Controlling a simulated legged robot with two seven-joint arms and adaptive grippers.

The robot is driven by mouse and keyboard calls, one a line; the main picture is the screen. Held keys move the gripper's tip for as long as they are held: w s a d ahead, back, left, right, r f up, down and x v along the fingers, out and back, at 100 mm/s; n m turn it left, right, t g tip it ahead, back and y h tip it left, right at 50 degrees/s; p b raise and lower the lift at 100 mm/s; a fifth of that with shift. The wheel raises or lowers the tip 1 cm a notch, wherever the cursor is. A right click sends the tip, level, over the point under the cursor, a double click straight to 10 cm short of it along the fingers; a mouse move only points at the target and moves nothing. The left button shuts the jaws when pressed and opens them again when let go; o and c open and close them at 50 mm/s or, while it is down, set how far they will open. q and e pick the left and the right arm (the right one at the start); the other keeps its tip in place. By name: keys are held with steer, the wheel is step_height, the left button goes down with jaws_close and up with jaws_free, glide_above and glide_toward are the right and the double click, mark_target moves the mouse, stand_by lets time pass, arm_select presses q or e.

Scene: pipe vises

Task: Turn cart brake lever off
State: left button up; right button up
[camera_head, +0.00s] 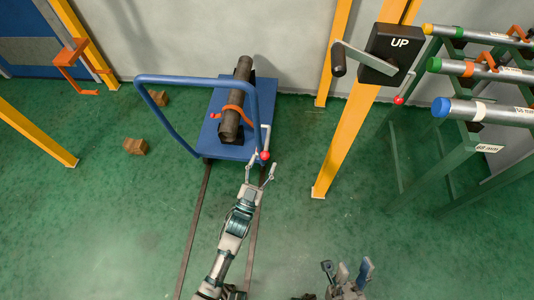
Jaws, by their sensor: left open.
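The blue cart (238,152) stands on the floor rails with a dark pipe on its deck. A pale lever with a red ball end (264,155), apparently the brake lever, sits at the cart's near right corner, its rod rising behind the ball. My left gripper (261,168) is open just below the red ball, its fingers spread on either side of it. I cannot tell whether they touch the lever. My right gripper (347,270) is low at the bottom edge, away from the cart and partly cut off.
The cart's blue handle (165,120) loops out to the left. A yellow post (345,140) with a crank box marked UP (392,52) stands to the right. A green rack (435,165) holds several pipes. Wooden blocks (135,146) lie on the floor at left.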

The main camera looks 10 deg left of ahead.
mark_target(265, 156)
arm_select(q)
steer(key=shift+x, duration=1.15)
steer(key=shift+w+a+r, duration=0.15)
steer(key=shift+w+a, duration=0.1)
steer(key=shift+w, duration=0.25)
steer(key=shift+c, duration=0.2)
steer(key=shift+d, duration=0.15)
steer(key=c, duration=0.4)
jaws_close()
